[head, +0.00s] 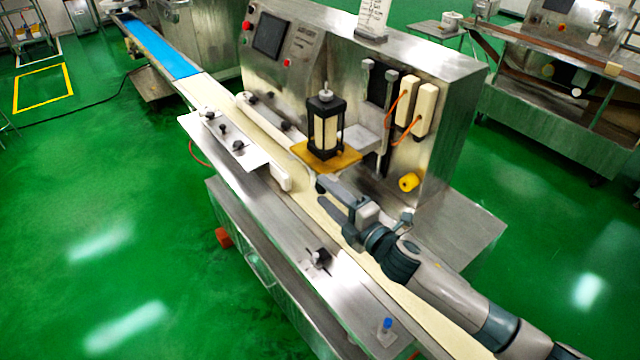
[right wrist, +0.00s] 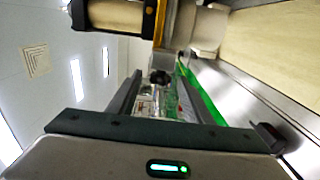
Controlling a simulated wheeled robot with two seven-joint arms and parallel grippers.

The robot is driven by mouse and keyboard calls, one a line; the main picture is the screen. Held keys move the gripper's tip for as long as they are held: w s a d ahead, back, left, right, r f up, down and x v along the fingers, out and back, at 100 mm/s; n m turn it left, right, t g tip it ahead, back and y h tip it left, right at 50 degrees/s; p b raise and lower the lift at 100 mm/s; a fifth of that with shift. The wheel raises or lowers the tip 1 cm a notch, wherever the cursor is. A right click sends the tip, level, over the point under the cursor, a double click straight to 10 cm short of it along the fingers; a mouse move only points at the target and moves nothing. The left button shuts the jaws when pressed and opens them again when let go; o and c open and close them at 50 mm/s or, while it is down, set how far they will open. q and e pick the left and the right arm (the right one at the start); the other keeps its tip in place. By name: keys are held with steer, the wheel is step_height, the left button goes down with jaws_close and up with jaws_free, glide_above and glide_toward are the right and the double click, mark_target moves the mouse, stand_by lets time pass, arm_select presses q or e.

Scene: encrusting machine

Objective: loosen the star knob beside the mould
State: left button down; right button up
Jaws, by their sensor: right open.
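The mould (head: 325,128) is a black-framed block with a pale middle and stands upright on a yellow plate (head: 345,160) over the belt. It also shows at the top of the right wrist view (right wrist: 120,14). My right gripper (head: 326,187) is open just in front of the plate's near edge. In the right wrist view a dark knob (right wrist: 160,77) shows in the gap between its two fingers, beyond the tips. No contact is visible, and I cannot tell its exact distance. In the head view the fingers largely hide that spot. My left gripper is out of view.
The pale belt (head: 430,312) runs diagonally under my right arm. A steel plate with several black knobs (head: 237,145) lies left of the mould. A steel machine panel (head: 440,120) with a yellow knob (head: 409,181) rises behind.

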mark_target(325, 192)
steer(key=shift+x, duration=1.5)
steer(key=shift+c, duration=0.6)
steer(key=c, duration=0.9)
steer(key=shift+c, duration=0.2)
steer(key=shift+p, duration=0.35)
